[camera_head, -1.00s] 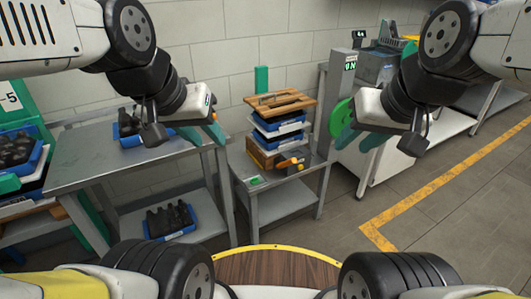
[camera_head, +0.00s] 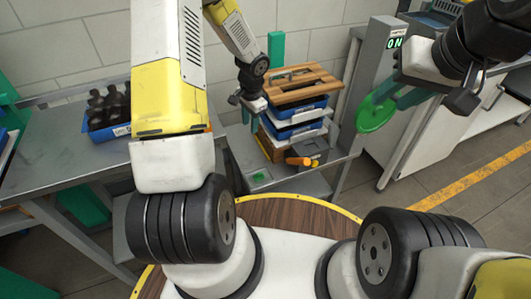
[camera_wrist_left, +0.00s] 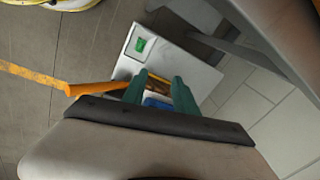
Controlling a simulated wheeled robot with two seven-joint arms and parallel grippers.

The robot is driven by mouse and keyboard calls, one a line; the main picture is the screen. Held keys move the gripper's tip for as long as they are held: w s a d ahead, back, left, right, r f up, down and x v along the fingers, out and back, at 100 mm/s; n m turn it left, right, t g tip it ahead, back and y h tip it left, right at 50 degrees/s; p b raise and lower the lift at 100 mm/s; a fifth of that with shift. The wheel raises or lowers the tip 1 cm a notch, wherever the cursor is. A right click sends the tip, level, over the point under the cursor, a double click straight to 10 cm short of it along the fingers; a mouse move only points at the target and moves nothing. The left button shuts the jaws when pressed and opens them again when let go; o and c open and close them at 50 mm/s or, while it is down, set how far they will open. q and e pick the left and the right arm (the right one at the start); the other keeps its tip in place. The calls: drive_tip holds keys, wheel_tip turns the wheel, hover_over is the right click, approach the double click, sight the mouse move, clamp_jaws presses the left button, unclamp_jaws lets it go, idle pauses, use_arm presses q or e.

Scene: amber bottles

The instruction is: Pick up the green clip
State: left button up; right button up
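A small green piece, which looks like the green clip (camera_head: 259,176), lies on a pale square on the low grey stand (camera_head: 240,150). It also shows in the left wrist view (camera_wrist_left: 140,44), beyond my fingertips and not touched. My left gripper (camera_wrist_left: 162,82) is open and empty, its two teal fingers apart. In the head view my left gripper (camera_head: 246,114) hangs above the stand, left of the tray stack, its fingertips hard to make out. My right gripper (camera_head: 396,95) is at the right, teal fingers apart, in front of a green disc (camera_head: 376,116); contact is unclear.
Blue trays (camera_head: 300,116) are stacked on the stand under a wooden board (camera_head: 302,84). An orange handle (camera_head: 299,161) juts out in front of them, and shows in the left wrist view (camera_wrist_left: 95,88). A crate of dark bottles (camera_head: 108,112) sits on the left table (camera_head: 50,150).

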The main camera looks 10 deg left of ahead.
sight(259, 173)
use_arm(q)
drive_tip(key=d+f, duration=0.1)
drive_tip(key=f, duration=0.5)
drive_tip(key=d+f+m+g, duration=0.1)
drive_tip(key=f, duration=0.5)
drive_tip(key=s+d+f+m+h, duration=0.1)
drive_tip(key=f, duration=0.5)
drive_tip(key=shift+s, duration=0.1)
wheel_tip(259, 173, down, 7)
drive_tip(key=shift+a+f, duration=0.15)
drive_tip(key=shift+f, duration=0.05)
drive_tip(key=shift+w, duration=0.2)
clamp_jaws()
